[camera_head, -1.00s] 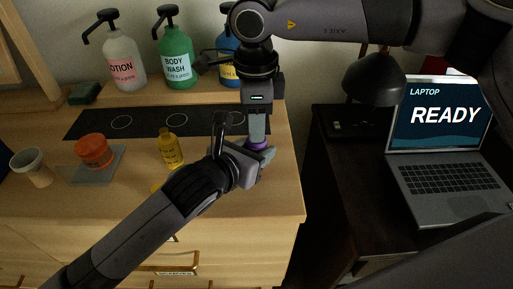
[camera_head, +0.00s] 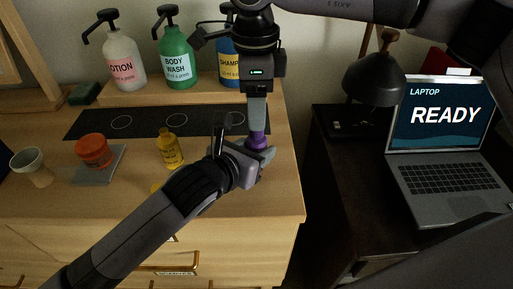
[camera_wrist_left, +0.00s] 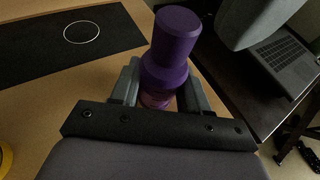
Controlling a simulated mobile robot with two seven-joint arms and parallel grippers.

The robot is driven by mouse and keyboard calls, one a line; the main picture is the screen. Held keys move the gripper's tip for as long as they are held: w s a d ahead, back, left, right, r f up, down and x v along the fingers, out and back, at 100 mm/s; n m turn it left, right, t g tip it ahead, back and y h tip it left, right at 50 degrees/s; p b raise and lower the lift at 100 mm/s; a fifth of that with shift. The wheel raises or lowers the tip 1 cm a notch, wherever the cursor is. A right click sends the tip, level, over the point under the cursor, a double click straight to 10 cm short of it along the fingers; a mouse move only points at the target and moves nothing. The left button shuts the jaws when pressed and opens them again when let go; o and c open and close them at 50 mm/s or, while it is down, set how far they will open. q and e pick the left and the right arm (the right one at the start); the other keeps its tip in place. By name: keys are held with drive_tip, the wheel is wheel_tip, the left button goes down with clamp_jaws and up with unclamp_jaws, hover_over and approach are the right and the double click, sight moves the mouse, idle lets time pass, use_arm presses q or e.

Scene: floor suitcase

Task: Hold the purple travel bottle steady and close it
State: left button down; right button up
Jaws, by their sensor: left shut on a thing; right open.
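The purple travel bottle (camera_head: 257,142) stands upright near the counter's right front edge. In the left wrist view, a tall purple cap (camera_wrist_left: 174,45) sits on top of it, with a pinkish lower part between the fingers. I cannot tell how tight the cap is. My left gripper (camera_head: 252,153) is shut on the bottle low down; its fingers also show in the left wrist view (camera_wrist_left: 158,98). My right gripper (camera_head: 257,112) is open, pointing down just above and behind the cap. The head view does not show clearly whether it touches the cap.
A yellow bottle (camera_head: 170,150) stands left of my left gripper. An orange jar (camera_head: 95,151) on a grey tray (camera_head: 98,177) and a beige cup (camera_head: 33,167) are further left. Pump bottles line the back shelf (camera_head: 140,97). A dark desk with a laptop (camera_head: 440,150) is to the right.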

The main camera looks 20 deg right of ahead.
wheel_tip(320, 180, up, 8)
idle(0.4)
use_arm(q)
drive_tip(key=shift+c, duration=2.4)
unclamp_jaws()
drive_tip(key=shift+a, duration=0.1)
drive_tip(key=shift+v, duration=3.5)
use_arm(e)
drive_tip(key=shift+r, duration=0.15)
